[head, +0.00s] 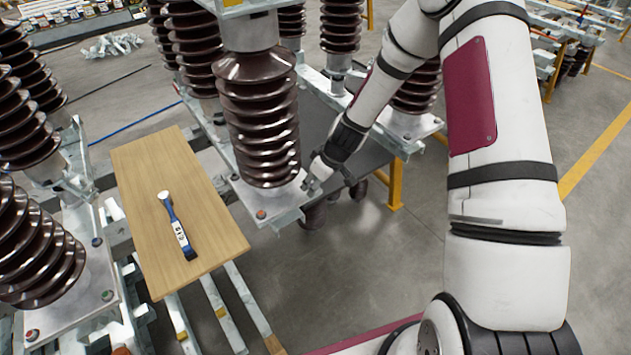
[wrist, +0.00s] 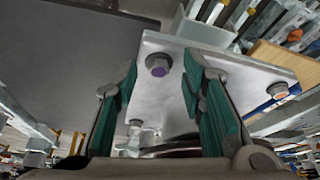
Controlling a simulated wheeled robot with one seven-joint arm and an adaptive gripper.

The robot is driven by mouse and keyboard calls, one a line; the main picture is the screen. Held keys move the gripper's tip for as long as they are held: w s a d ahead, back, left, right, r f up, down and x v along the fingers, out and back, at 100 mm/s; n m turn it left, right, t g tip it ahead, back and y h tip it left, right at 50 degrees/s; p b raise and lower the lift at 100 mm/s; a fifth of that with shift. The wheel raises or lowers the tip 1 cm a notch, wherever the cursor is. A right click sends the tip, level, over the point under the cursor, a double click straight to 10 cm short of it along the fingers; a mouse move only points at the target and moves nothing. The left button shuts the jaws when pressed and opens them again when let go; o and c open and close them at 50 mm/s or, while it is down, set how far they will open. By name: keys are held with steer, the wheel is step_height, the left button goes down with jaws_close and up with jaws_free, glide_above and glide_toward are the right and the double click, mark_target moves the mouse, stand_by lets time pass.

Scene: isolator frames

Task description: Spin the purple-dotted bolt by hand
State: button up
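In the head view my gripper (head: 312,183) is at the right corner of the plate (head: 272,208) under the middle brown insulator (head: 258,115). The purple-dotted bolt cannot be made out there.
An orange-dotted bolt (wrist: 279,90) sits on the same plate; it shows in the head view (head: 261,214). A wooden board (head: 150,170) to the left holds a blue and white tool (head: 176,225). Ribbed insulators surround my arm. Open floor (head: 370,260) lies in front.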

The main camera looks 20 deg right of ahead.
steer(key=shift+r, duration=0.1)
steer(key=v, duration=1.1)
steer(key=shift+s+d+r, duration=0.2)
steer(key=shift+r, duration=0.15)
